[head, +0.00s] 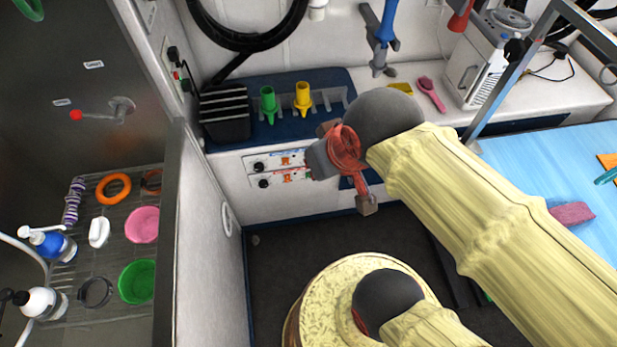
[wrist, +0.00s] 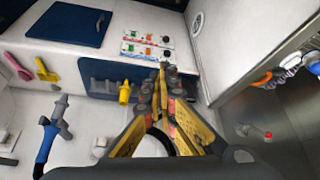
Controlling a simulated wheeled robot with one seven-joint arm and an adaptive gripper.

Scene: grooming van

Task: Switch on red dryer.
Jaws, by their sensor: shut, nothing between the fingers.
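A red dryer (head: 461,15), partly cut off, hangs at the top of the head view. Two control panels, an upper one (head: 272,161) and a lower one (head: 277,181), sit on the white cabinet front, each with a black knob and small coloured parts. The panels (wrist: 147,43) also show in the wrist view, with orange and green spots too small to read as on or off. My gripper (wrist: 163,72) is shut and empty, its tips just short of the panels in the wrist view.
A blue dryer (head: 385,30) hangs on the wall. Green (head: 268,103) and yellow (head: 303,98) nozzles stand on the dark blue counter mat above the panels. A blue table (head: 535,160) is at right.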

